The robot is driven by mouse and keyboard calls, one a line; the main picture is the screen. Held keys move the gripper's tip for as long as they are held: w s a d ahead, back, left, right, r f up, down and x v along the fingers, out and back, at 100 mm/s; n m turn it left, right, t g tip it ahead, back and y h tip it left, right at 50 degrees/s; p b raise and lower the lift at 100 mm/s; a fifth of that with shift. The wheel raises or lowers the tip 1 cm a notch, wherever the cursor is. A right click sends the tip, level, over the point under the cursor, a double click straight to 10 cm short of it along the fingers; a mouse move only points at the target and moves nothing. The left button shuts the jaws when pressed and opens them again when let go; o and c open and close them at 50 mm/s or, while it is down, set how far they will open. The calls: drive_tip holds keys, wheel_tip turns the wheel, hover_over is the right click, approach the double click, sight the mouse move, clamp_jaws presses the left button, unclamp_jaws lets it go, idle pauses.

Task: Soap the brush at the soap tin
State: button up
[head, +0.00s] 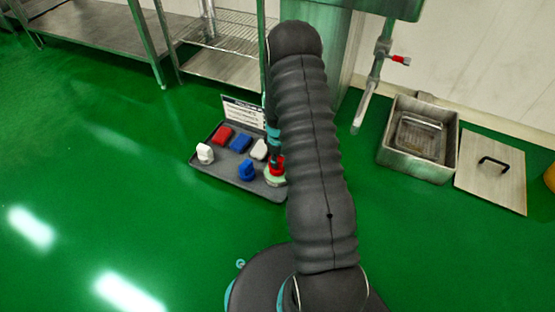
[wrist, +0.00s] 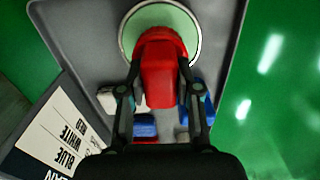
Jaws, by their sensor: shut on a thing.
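My gripper (wrist: 158,92) is shut on a red brush (wrist: 160,68), one finger on each side. The soap tin (wrist: 172,15) is a round, pale green disc with a light rim. In the wrist view the far end of the brush overlaps the soap. In the head view the red brush (head: 277,165) stands over the soap tin (head: 273,181) at the right end of the grey tray (head: 262,193), partly hidden by my arm. I cannot tell for sure whether its bristles touch the soap.
The tray also holds a white brush (head: 205,153), a blue brush (head: 247,170) and red (head: 222,134), blue (head: 241,143) and white (head: 260,149) blocks. A label card (head: 243,112) stands behind. A metal basin (head: 418,160) is at right; green floor is clear at left.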

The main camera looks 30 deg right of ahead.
drive_tip(key=shift+f+b, duration=0.5)
drive_tip(key=shift+f, duration=0.1)
idle(1.7)
drive_tip(key=shift+r, duration=0.15)
drive_tip(key=shift+r+p, duration=1.85)
drive_tip(key=shift+r, duration=1.55)
